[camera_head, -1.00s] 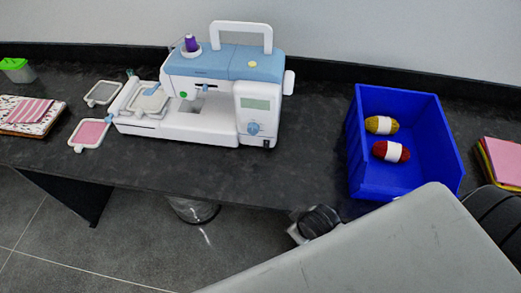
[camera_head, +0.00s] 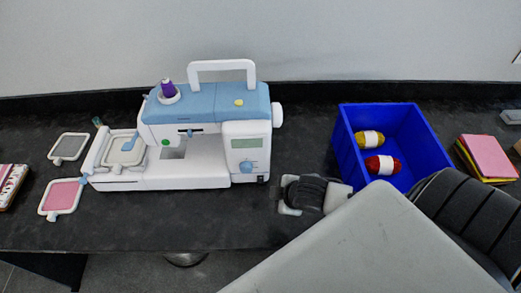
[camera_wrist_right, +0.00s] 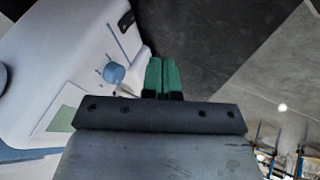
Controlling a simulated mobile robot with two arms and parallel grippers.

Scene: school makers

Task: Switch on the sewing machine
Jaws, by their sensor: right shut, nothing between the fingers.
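The white and blue sewing machine (camera_head: 205,135) stands upright on the dark counter, left of centre in the head view. Its right panel has a screen (camera_head: 251,143), a blue dial (camera_head: 249,168) and a small black switch (camera_head: 261,179) low at the right corner. In the right wrist view the blue dial (camera_wrist_right: 114,73) and black switch (camera_wrist_right: 126,22) show on the white machine body. My right gripper (camera_wrist_right: 162,62) has green fingers, shut and empty, beside the machine's front panel and apart from the switch. In the head view its fingers cannot be made out. My left gripper is out of view.
A blue bin (camera_head: 410,177) with yellow and red yarn stands right of the machine. Coloured sheets (camera_head: 488,157) lie farther right. Hoops with grey (camera_head: 69,147) and pink (camera_head: 62,197) cloth lie left of the machine. The counter between machine and bin is partly clear.

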